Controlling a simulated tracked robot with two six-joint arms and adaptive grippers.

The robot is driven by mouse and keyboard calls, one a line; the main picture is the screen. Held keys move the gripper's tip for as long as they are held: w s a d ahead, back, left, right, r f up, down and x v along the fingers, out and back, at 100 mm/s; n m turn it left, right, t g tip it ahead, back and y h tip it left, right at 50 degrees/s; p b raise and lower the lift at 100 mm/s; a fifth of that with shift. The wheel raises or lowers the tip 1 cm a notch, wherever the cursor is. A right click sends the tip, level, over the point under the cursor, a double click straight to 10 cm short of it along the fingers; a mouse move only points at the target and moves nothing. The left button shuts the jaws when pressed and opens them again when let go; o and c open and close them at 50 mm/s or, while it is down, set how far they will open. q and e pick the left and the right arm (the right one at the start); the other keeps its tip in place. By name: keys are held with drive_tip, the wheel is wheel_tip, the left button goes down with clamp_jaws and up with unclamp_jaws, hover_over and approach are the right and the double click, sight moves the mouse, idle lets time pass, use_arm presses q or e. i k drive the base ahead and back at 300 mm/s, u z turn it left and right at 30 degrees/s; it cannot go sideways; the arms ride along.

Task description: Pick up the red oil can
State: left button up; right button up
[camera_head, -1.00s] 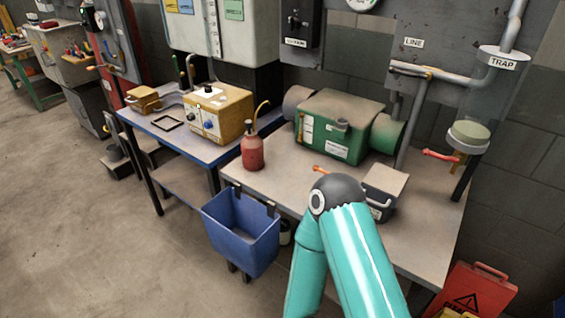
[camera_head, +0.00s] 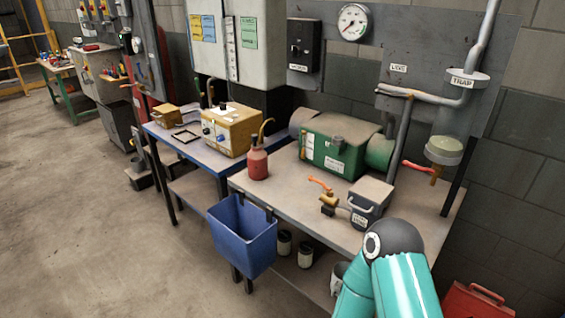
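The red oil can (camera_head: 258,164) stands upright on the workbench (camera_head: 292,193), near its left end. It has a thin curved yellowish spout at its top. The green pump-like machine (camera_head: 335,146) is to its right and the yellow box with knobs (camera_head: 232,130) is behind it to the left. A teal arm of mine with a dark joint comes in from the bottom right, well apart from the can. Neither gripper shows in the view.
A blue bin (camera_head: 242,236) hangs at the bench's front below the can. A valve with an orange handle (camera_head: 322,187) and a dark grey box (camera_head: 369,201) sit farther right. Bench space just right of the can is clear. Open floor (camera_head: 110,240) lies left.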

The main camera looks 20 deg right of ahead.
sight(257, 161)
drive_tip(key=z, duration=0.05)
drive_tip(key=i, duration=1)
drive_tip(key=z, duration=0.1)
